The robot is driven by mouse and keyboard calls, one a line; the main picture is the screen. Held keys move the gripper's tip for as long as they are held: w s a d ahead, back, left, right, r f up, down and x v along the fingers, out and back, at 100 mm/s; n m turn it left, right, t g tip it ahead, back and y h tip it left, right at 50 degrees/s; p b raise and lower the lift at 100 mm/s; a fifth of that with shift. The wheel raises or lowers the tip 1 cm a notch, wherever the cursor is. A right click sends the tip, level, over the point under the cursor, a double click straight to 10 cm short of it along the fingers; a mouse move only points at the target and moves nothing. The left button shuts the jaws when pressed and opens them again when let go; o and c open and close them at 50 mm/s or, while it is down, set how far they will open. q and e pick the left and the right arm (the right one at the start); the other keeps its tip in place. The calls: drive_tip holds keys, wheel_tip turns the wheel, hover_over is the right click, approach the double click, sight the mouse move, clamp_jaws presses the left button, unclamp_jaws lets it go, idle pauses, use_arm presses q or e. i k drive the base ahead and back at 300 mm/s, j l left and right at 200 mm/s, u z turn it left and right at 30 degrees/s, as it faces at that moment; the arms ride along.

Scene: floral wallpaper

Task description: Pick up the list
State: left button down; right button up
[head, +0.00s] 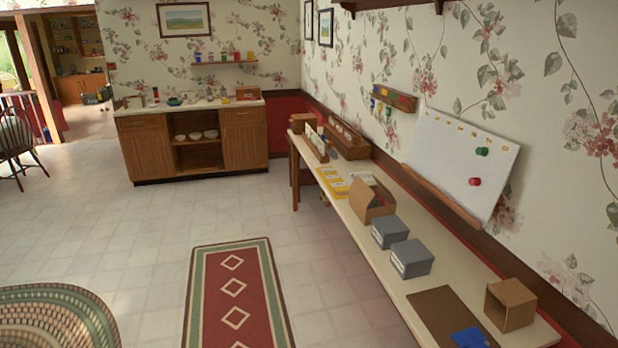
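I cannot make out for certain which item is the list. Flat yellow and white papers (333,182) lie on the far part of the long table (345,208) along the right wall. A white board (461,160) with a row of small yellow tabs and a green and a red round piece leans against the wall above the table. A brown flat mat (438,312) and a blue flat item (469,338) lie at the table's near end. Neither of my grippers shows in the head view.
An open cardboard box (369,203), two grey boxes (411,258) and an open brown box (510,304) stand on the table. A wooden cabinet (146,146) stands at the back wall. A red runner rug (236,300) and a round rug (50,318) lie on mostly clear tile floor.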

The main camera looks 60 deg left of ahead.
sight(367, 176)
drive_tip(key=u, duration=1.6)
